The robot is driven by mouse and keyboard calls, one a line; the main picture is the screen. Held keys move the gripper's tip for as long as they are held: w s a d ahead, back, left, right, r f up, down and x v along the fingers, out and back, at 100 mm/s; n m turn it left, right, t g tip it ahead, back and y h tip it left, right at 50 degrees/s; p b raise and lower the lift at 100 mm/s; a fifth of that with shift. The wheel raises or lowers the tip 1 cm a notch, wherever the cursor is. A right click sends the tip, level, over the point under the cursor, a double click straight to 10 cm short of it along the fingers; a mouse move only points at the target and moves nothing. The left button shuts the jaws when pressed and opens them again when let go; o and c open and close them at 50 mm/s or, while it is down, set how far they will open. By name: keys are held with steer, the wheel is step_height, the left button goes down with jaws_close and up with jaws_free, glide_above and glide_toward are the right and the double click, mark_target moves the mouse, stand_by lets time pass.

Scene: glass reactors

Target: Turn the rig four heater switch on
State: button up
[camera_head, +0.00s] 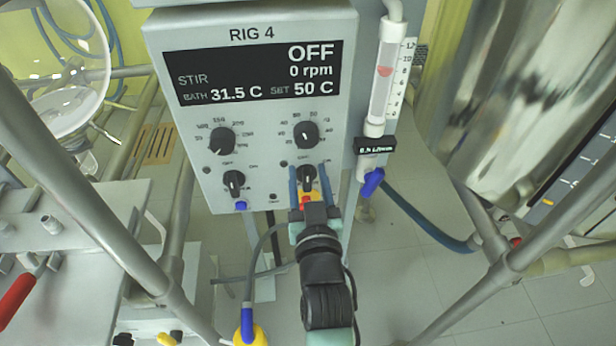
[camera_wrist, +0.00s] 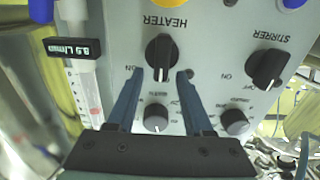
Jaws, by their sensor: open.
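The rig four panel (camera_head: 180,130) faces me, with its display reading STIR OFF, 0 rpm, bath 31.5 C and set 50 C. The heater switch (camera_wrist: 160,52) is a black knob under the word HEATER, which appears upside down in the wrist view. Its long grip stands about vertical in that picture. In the head view the heater switch (camera_head: 308,174) is the lower right knob, partly hidden by my fingers. My gripper (camera_wrist: 160,77) is open, its blue fingers on either side of the knob's lower end; contact cannot be told. It also shows in the head view (camera_head: 309,176).
The stirrer switch (camera_wrist: 269,68) is beside the heater switch. Two dials, one (camera_head: 222,141) on the left and one (camera_head: 306,134) on the right, sit above the switches in the head view. A flow meter tube (camera_head: 387,75) stands close right. Metal frame bars (camera_head: 80,180) flank my arm.

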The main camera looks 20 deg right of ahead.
jaws_close()
steer(key=shift+f, duration=0.1)
